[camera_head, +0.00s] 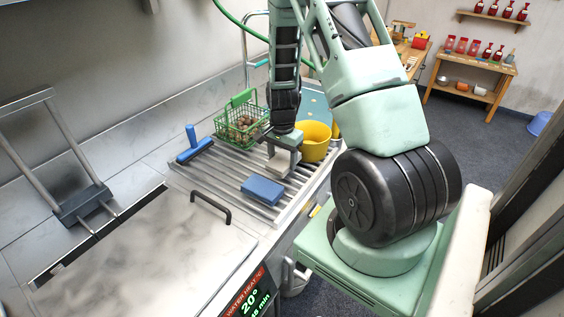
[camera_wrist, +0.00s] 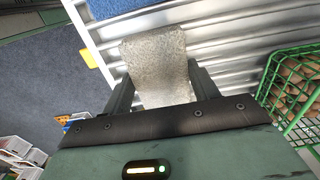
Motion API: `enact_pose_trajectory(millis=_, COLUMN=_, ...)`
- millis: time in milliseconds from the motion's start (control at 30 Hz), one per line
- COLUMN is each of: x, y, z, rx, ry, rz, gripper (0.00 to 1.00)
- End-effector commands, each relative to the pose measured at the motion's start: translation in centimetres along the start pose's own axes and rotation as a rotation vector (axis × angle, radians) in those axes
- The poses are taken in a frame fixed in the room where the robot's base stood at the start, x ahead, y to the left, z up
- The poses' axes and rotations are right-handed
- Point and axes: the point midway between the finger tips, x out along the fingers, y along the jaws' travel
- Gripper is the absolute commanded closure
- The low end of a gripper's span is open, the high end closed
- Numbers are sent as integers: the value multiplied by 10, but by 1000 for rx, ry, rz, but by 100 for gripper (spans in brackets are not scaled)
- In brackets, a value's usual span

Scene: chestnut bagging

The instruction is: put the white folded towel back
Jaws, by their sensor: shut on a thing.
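The white folded towel (camera_wrist: 158,65) is between my gripper's fingers (camera_wrist: 160,85) in the wrist view, and my gripper is shut on it. In the head view the towel (camera_head: 280,162) hangs under my gripper (camera_head: 284,150), over the ribbed metal drainboard (camera_head: 232,190). I cannot tell whether the towel touches the drainboard. Its far side is hidden.
A blue folded cloth or sponge (camera_head: 262,190) lies in front of the towel. A green wire basket of chestnuts (camera_head: 240,122) stands behind left, a yellow bowl (camera_head: 315,142) behind right. A blue-handled squeegee (camera_head: 193,145) lies at left. A closed lid with a black handle (camera_head: 225,205) borders the drainboard.

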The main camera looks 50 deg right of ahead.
Motion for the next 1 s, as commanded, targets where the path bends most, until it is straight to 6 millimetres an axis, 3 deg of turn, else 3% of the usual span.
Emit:
enact_pose_trajectory(millis=200, x=22, y=0, z=0, rx=0, ry=0, rz=1, gripper=59)
enact_pose_trajectory(millis=567, x=27, y=0, z=0, rx=0, ry=0, rz=0, gripper=59)
enact_pose_trajectory(millis=600, x=26, y=0, z=0, rx=0, ry=1, rz=0, gripper=35)
enact_pose_trajectory(millis=667, x=26, y=0, z=0, rx=0, ry=1, rz=0, gripper=19)
enact_pose_trajectory(millis=1000, x=22, y=0, z=0, rx=0, ry=1, rz=0, gripper=19)
